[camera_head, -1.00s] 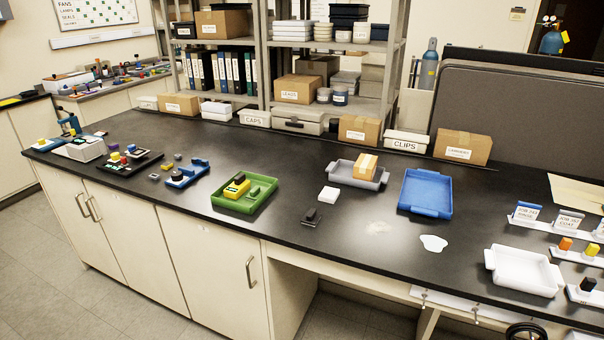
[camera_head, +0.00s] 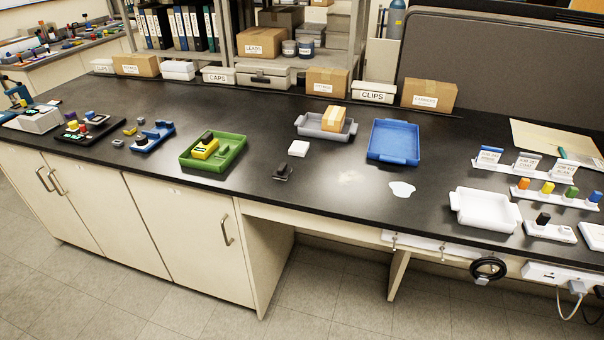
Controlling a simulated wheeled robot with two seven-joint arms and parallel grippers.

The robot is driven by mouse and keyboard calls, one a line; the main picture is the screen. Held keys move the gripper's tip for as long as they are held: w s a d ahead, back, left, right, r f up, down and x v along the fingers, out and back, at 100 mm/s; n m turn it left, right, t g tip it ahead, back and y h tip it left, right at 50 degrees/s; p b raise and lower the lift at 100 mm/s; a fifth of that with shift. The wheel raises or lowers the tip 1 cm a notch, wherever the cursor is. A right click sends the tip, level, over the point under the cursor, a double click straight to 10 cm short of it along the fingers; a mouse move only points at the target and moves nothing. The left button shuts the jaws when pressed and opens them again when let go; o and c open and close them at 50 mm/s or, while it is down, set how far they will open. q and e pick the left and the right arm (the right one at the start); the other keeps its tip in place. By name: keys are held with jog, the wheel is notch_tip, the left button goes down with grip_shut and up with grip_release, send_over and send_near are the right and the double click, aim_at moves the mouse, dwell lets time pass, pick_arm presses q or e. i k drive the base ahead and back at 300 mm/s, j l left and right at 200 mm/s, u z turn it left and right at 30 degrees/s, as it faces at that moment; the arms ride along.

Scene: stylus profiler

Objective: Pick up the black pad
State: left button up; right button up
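A small black item (camera_head: 283,172), which looks like the black pad, lies on the dark benchtop near the front edge, just in front of a white square block (camera_head: 299,148). It has a low flat base with a raised dark part; finer detail is too small to tell. Another black block (camera_head: 543,218) sits on a white holder at the right. Neither of my grippers shows in the head view.
A green tray (camera_head: 238,150) with a yellow device stands left of the black item. Boxes line the back.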

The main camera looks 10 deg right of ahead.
aim_at(282, 172)
jog(key=z, duration=0.25)
jog(key=i+j+z, duration=0.15)
jog(key=j+z, duration=0.15)
jog(key=i+j+z, duration=0.1)
jog(key=j+z, duration=0.5)
jog(key=i, duration=0.05)
